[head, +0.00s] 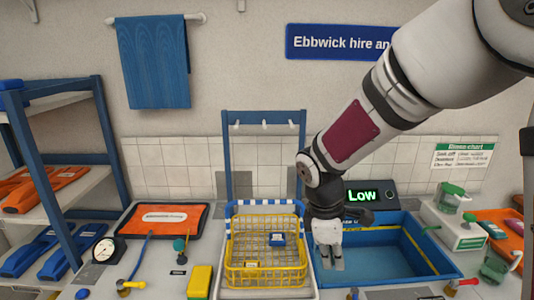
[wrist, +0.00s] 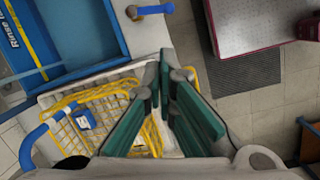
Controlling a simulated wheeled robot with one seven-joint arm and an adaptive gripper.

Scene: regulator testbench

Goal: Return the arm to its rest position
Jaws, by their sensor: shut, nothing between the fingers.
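My arm (head: 350,130) reaches down from the upper right of the head view. My gripper (head: 329,258) points down in front of the left part of the blue basin, just right of the yellow wire basket (head: 262,275). The gripper is shut and empty. In the wrist view its teal fingers (wrist: 166,82) converge, with the basket below and to the left of them. The basket holds a small blue item (head: 277,239). The fingertips appear clear of the basket in the head view.
The blue basin (head: 440,255) lies right of the basket, with a display reading "Low" (head: 362,195) behind it. A blue rack frame (head: 228,150) stands behind the basket. A blue shelf (head: 60,165) stands left. Floor (wrist: 235,125) is open beyond the counter edge.

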